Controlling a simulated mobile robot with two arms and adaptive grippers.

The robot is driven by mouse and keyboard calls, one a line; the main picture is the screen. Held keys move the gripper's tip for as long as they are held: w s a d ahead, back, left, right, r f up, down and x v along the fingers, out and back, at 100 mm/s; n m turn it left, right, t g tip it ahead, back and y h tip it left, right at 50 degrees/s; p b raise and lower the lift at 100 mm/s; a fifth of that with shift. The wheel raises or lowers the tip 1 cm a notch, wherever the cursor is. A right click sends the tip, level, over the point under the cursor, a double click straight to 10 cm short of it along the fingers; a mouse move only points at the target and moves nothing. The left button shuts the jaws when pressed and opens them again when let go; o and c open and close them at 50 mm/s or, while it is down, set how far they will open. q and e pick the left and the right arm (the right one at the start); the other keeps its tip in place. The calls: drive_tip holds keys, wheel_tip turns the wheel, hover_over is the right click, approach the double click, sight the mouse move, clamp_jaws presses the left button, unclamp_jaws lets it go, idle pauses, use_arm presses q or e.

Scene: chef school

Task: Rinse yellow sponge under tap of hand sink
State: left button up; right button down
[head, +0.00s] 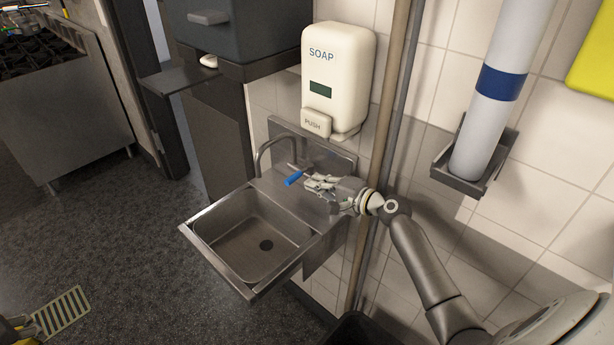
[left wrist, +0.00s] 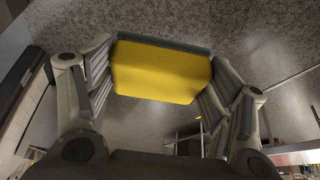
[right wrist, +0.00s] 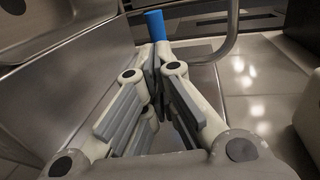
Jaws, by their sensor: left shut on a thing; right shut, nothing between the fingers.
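The yellow sponge (left wrist: 160,72) is between the fingers of my left gripper (left wrist: 160,80) in the left wrist view, with floor behind it. The steel hand sink (head: 225,222) is on the wall in the head view, its basin empty. Its curved tap (head: 259,155) rises at the back, with a blue-ended lever (head: 293,178); no water shows. My right gripper (head: 312,184) is shut and empty right beside the lever. In the right wrist view its fingertips (right wrist: 160,62) are close to the blue end (right wrist: 155,25); whether they touch it I cannot tell.
A soap dispenser (head: 338,75) hangs above the sink. Vertical pipes (head: 391,100) run down the wall right of it. A dark cabinet (head: 240,30) stands behind the sink, and a stove (head: 65,110) at the far left.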

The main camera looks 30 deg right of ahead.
sight(298, 176)
use_arm(q)
drive_tip(key=shift+r+p, duration=0.35)
drive_tip(key=shift+r, duration=0.15)
use_arm(e)
drive_tip(key=shift+x, duration=1.85)
use_arm(q)
drive_tip(key=shift+f+b, duration=0.4)
drive_tip(key=shift+s+d, duration=0.1)
drive_tip(key=shift+s, duration=0.1)
use_arm(e)
drive_tip(key=shift+w+a, duration=0.2)
drive_tip(key=shift+w, duration=0.05)
use_arm(q)
drive_tip(key=shift+r, duration=0.1)
use_arm(e)
drive_tip(key=shift+r, duration=0.15)
use_arm(q)
drive_tip(key=shift+s, duration=0.1)
use_arm(e)
drive_tip(key=shift+a, duration=0.1)
